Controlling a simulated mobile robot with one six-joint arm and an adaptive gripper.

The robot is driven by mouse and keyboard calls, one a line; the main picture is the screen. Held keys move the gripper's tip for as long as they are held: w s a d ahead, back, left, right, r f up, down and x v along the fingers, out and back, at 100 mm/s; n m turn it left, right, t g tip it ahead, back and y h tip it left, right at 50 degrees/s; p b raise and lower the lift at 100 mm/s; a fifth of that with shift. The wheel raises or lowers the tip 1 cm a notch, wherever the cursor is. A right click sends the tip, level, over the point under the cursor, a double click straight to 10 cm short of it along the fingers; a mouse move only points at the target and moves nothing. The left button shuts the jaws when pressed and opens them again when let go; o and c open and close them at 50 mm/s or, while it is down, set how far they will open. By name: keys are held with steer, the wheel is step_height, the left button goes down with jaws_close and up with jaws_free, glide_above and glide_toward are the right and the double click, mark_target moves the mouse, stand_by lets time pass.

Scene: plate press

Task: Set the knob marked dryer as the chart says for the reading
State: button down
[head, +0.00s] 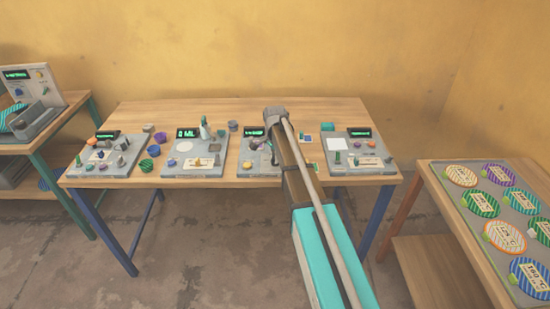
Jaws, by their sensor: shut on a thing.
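Several grey panels stand on the wooden table (240,104). No dryer mark or chart wording is legible.
A right side table (447,210) holds striped discs. A machine (38,120) stands at left.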

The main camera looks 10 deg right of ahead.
steer(key=shift+n, duration=0.4)
steer(key=n, duration=1)
steer(key=shift+d, duration=0.1)
stand_by(0.5)
steer(key=c, duration=0.7)
jaws_free()
steer(key=shift+o, duration=0.2)
steer(key=shift+m, duration=0.4)
